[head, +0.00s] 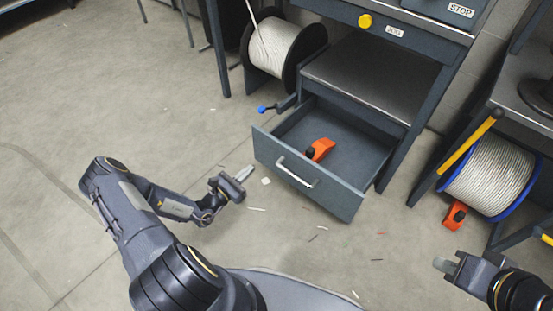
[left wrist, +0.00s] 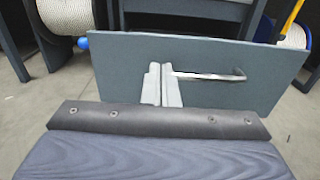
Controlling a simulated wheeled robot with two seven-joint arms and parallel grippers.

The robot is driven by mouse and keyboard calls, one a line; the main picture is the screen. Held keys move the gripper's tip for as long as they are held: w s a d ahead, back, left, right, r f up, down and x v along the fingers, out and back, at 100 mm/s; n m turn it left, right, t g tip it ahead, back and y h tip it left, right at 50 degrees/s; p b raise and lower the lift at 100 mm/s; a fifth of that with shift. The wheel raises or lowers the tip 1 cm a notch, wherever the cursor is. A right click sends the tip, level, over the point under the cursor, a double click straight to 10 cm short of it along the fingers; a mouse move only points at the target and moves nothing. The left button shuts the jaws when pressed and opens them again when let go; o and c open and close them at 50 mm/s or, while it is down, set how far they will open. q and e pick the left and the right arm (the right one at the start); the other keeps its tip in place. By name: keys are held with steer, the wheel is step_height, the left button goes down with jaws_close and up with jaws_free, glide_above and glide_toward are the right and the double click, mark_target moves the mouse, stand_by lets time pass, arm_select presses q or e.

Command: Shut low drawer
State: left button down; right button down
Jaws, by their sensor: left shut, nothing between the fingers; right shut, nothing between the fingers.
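The low drawer (head: 308,178) stands pulled out near the floor under the grey workbench, with an orange and black tool (head: 319,150) inside. Its front panel carries a silver bar handle (head: 297,172). My left gripper (head: 245,172) is shut and empty, just left of the drawer front in the head view. In the left wrist view my shut fingers (left wrist: 161,85) point at the drawer front (left wrist: 200,75), left of the handle (left wrist: 208,76); I cannot tell if they touch it. My right gripper (head: 441,264) is shut and empty at the lower right, away from the drawer.
A white cable spool (head: 277,46) stands behind the drawer's left side, near a blue-knobbed lever (head: 264,109). A blue-rimmed spool (head: 492,175) and another orange tool (head: 455,215) are at right. Scraps litter the otherwise open floor.

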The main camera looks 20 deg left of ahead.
mark_target(279, 144)
arm_select(q)
steer(key=b+x, duration=0.1)
steer(key=x, duration=0.3)
steer(key=b+x, duration=0.2)
steer(key=x, duration=0.2)
steer(key=f+b+x, duration=0.1)
steer(key=b+x, duration=0.1)
steer(key=x, duration=0.3)
steer(key=shift+a, duration=0.1)
steer(key=shift+w+r, duration=0.2)
steer(key=shift+w, duration=0.3)
